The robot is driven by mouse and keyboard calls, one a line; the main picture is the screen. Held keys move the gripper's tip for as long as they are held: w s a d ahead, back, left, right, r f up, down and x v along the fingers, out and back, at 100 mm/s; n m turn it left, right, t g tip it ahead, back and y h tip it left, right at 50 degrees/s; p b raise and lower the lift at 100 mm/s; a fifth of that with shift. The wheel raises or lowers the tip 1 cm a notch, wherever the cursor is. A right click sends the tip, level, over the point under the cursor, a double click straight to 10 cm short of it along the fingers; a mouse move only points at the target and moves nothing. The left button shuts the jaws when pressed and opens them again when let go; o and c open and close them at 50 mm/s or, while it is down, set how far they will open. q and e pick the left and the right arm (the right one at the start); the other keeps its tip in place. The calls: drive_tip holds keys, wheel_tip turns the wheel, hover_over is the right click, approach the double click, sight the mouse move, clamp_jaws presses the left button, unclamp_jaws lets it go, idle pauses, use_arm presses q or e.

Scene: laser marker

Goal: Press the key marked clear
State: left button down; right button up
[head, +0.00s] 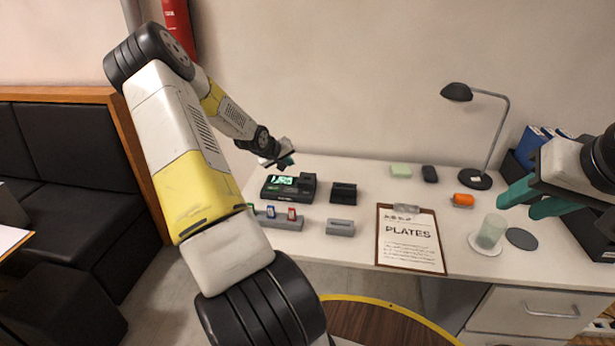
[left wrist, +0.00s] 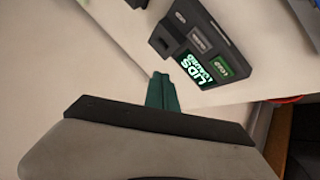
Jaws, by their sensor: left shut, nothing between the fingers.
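The dark laser marker (head: 288,188) stands on the white desk, its screen (head: 282,180) lit green. In the left wrist view the marker (left wrist: 190,37) shows its lit screen (left wrist: 193,70) with "LIDS" on it, a green key (left wrist: 232,66) and grey keys (left wrist: 201,40). The key lettering is too small to read surely, so I cannot tell which is clear. My left gripper (head: 287,162) is shut and empty, behind the marker; its fingertips (left wrist: 160,78) are apart from the keys. My right gripper (head: 518,203) is open and empty above the desk's right side.
A dark block (head: 343,193), a grey block (head: 340,228) and a grey holder (head: 281,222) with small coloured pieces are near the marker. A clipboard (head: 440,250) reads "PLATES". A lamp (head: 474,180), an orange item (head: 463,200) and a glass (head: 491,232) stand at right.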

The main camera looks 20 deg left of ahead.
sight(290, 191)
use_arm(q)
drive_tip(key=shift+f, duration=0.1)
drive_tip(key=shift+f, duration=4.3)
drive_tip(key=shift+f, duration=0.1)
drive_tip(key=shift+f, duration=0.3)
drive_tip(key=shift+f, duration=0.4)
drive_tip(key=shift+r, duration=0.8)
